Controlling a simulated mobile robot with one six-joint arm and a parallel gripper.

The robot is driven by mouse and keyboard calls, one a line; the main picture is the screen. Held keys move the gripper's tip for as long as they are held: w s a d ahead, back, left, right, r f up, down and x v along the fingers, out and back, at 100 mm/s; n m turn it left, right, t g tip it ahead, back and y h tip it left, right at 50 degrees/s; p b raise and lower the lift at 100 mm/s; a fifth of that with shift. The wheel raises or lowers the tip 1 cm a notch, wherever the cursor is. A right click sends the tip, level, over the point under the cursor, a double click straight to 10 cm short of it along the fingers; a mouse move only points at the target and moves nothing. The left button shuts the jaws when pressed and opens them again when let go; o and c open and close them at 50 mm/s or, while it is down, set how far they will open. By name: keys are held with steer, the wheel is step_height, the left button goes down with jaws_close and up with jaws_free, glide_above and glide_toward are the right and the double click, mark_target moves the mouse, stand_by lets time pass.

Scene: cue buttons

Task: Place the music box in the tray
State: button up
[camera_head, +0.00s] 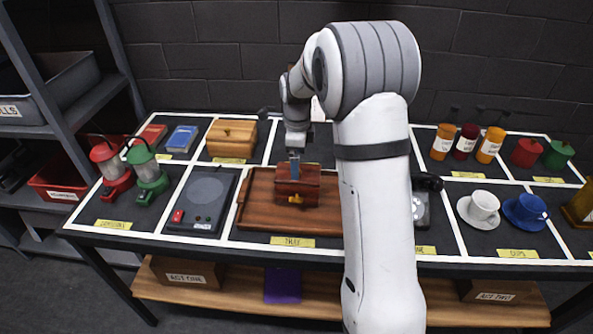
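A dark red wooden box with a yellow key-like piece on its front, apparently the music box (312,190), is at the wooden tray (268,224), over its middle to right part. I cannot tell whether it rests on the tray floor or hangs just above it. My gripper (295,170) points down at the top of the box, from behind my white arm. Its fingertips are small and partly hidden, so I cannot tell whether they grip the box. My arm hides the right end of the tray.
A turntable-like device (203,200) with a red button lies left of the tray. A light wooden box (232,139) stands behind. Lanterns (148,172) are at far left, cups (480,208) and bottles (466,142) at right. The tray's left part looks clear.

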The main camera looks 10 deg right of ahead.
step_height(320, 180, up, 5)
steer(key=s+r+n+t, duration=0.1)
steer(key=s+r+n, duration=0.2)
steer(key=s+n, duration=0.35)
steer(key=s+r+n, duration=0.4)
steer(key=s, duration=0.5)
steer(key=s+f+n+t, duration=0.1)
steer(key=s+f+n, duration=0.1)
steer(key=s+n, duration=0.9)
steer(key=s, duration=0.3)
steer(key=shift+s+a+f+t, duration=0.2)
steer(key=shift+a+f+t, duration=0.05)
steer(key=shift+t, duration=0.15)
steer(key=shift+c, duration=0.6)
